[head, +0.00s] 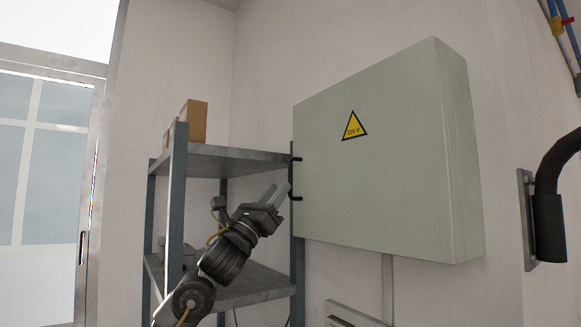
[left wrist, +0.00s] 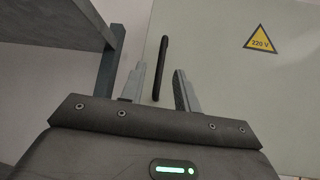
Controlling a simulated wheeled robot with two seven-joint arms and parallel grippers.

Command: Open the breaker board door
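The breaker board (head: 385,170) is a pale grey-green box on the wall with a yellow 220 V warning triangle; its door looks shut. A black bar handle (head: 296,159) is at the door's left edge. In the left wrist view, the handle (left wrist: 161,62) stands upright between the open fingers of my left gripper (left wrist: 163,88), apart from both as far as I can tell. The door (left wrist: 240,90) lies behind it. My right gripper is not in view.
A grey metal shelf (head: 228,160) with cardboard boxes (head: 194,121) stands just left of the board, close to my left arm. It also shows in the left wrist view (left wrist: 50,45). A black pipe-like handle (head: 548,215) on a wall plate is at the right.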

